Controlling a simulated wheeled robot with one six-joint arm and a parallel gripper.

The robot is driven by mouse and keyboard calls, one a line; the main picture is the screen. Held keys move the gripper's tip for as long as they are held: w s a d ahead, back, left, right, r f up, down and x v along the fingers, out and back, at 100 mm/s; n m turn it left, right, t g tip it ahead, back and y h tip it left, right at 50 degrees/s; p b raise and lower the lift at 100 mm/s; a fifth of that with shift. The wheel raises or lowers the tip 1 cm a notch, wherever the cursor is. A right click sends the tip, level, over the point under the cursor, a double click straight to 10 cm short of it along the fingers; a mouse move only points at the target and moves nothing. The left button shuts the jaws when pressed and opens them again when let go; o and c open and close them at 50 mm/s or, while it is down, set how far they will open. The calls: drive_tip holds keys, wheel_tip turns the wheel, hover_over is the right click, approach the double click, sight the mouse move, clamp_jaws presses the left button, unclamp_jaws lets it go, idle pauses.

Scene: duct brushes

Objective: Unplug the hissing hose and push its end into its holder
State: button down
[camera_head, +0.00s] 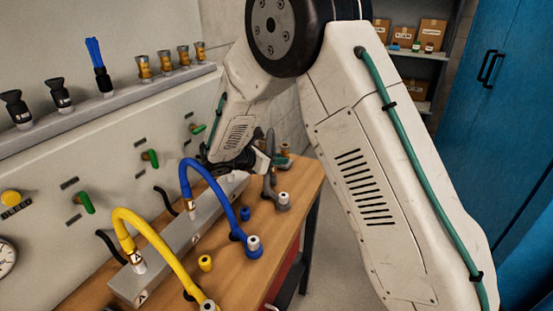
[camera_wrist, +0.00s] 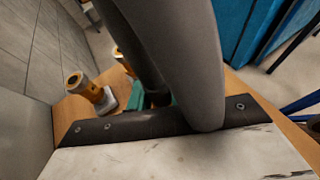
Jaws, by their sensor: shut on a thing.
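A grey hose (camera_head: 270,165) stands in an arch at the far end of the bench. My gripper (camera_head: 248,162) is at its upper part and is shut on it; the fingertips are mostly hidden. The hose fills the middle of the wrist view (camera_wrist: 185,50), close to the camera. A blue hose (camera_head: 188,172) and a yellow hose (camera_head: 165,242) arch from a grey manifold block (camera_head: 180,240) to the bench. Fittings with pale tops stand by the grey (camera_head: 283,201), blue (camera_head: 253,243) and yellow (camera_head: 208,305) hoses. Which hose hisses does not show.
The wooden bench (camera_head: 295,220) holds loose blue (camera_head: 244,213) and yellow (camera_head: 205,263) caps. A panel with green valve handles (camera_head: 84,203) stands at left; a shelf (camera_head: 95,110) above carries brushes and brass fittings. Brass pieces (camera_wrist: 85,88) stand near my gripper in the wrist view.

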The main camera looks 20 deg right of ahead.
drive_tip(key=shift+f, duration=0.4)
drive_tip(key=c, duration=1.2)
unclamp_jaws()
drive_tip(key=v, duration=0.7)
drive_tip(key=shift+a+r, duration=0.15)
drive_tip(key=shift+a, duration=0.25)
drive_tip(key=shift+s, duration=0.1)
